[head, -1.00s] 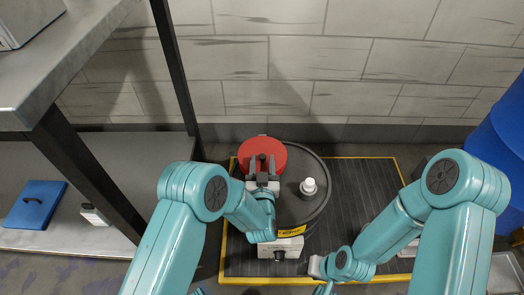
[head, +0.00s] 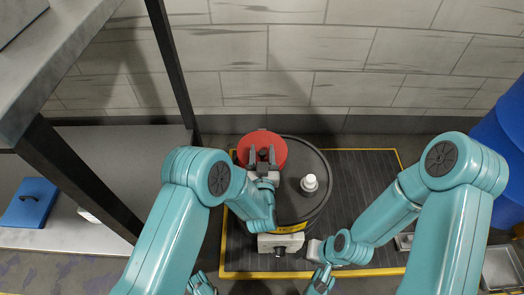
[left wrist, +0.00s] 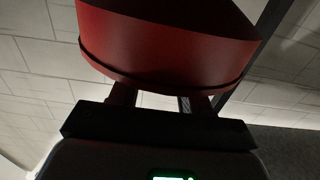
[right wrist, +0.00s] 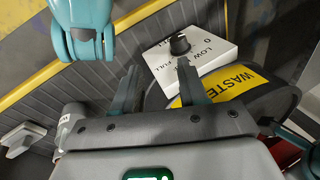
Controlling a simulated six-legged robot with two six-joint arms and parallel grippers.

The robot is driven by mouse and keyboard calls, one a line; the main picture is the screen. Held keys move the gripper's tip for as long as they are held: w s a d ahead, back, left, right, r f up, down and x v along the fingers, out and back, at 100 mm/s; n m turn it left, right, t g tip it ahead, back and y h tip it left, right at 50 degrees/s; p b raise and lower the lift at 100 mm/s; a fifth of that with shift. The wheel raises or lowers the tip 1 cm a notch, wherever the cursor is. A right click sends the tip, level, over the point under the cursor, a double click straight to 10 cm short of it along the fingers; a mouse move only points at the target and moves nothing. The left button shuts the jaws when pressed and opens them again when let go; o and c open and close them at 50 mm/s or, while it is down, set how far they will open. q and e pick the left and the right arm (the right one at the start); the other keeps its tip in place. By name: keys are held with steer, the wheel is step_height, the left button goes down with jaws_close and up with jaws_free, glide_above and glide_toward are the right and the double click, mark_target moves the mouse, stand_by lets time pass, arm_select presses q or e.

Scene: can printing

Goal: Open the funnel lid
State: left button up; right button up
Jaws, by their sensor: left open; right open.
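The red funnel lid (head: 245,150) is a round disc at the back left of the black drum's top (head: 290,208). My left gripper (head: 262,153) is open, with its two fingers apart over the front half of the red lid in the head view. In the left wrist view, the red funnel part (left wrist: 165,45) fills the space beyond the fingers (left wrist: 160,102); their tips are hidden behind it. I cannot tell whether they touch it. My right gripper (right wrist: 157,82) is open and empty, before the drum's yellow WASTE label (right wrist: 235,82).
A white bottle-like cap (head: 309,183) stands on the drum top, right of the lid. A white box with a black knob (head: 290,240) is at the drum's front. A dark mat with yellow edges (head: 350,190) lies below. A shelf unit (head: 95,190) stands left, blue barrels (head: 505,130) right.

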arm_select(q)
jaws_close()
